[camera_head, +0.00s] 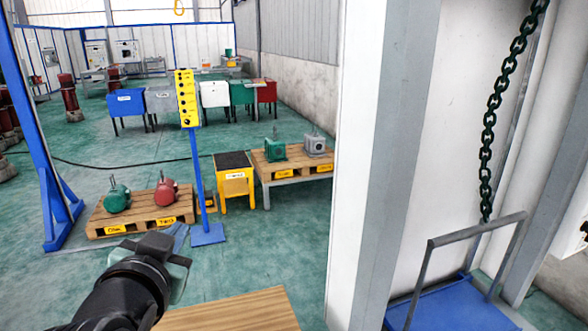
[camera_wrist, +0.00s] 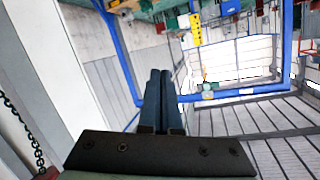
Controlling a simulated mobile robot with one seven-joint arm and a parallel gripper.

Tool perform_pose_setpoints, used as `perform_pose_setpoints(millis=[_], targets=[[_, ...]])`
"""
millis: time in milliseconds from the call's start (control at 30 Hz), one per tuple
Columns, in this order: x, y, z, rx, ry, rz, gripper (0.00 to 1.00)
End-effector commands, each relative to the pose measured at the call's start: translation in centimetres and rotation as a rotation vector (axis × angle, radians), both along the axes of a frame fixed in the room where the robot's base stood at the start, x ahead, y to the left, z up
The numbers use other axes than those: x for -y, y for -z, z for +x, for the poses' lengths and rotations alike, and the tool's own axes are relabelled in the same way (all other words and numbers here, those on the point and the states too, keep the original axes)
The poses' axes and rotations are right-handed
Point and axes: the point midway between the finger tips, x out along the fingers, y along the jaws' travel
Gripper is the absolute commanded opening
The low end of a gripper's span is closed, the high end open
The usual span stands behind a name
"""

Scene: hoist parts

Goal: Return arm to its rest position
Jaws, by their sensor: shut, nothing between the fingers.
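My gripper (camera_wrist: 160,78) shows in the wrist view with its two dark fingers side by side, shut and empty, pointing away from the camera. In the head view my black arm reaches in from the bottom left, over the floor in front of the pallet. Its grey-green end part shows there, but the fingers are hidden. Nothing touches the fingers in the wrist view.
A wooden top (camera_head: 230,315) lies right of my arm. Beyond are a pallet (camera_head: 133,217) with green and red hoist parts, a yellow control panel (camera_head: 187,98) on a blue post, and a yellow stand (camera_head: 234,184). A white column (camera_head: 375,150) and a hanging chain (camera_head: 489,130) stand right.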

Motion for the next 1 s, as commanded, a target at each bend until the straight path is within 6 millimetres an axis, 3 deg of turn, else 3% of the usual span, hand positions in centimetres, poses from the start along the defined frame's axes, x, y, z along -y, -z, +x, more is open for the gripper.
perform_pose_setpoints(millis=[33,200,300,400,500,633,1000], targets=[[2.3,-3.7,0.2,0.112,0.001,-0.001,0.0],[9.0,-14.6,-2.0,0.477,0.03,-0.067,0.0],[12.8,-20.1,-5.0,0.68,0.079,-0.128,0.0],[15.6,-24.2,-8.5,0.847,0.136,-0.19,0.0],[17.5,-26.9,-11.4,0.967,0.185,-0.243,0.0],[18.6,-28.6,-13.6,1.049,0.223,-0.281,0.0],[18.8,-28.8,-14.0,1.062,0.23,-0.287,0.0]])
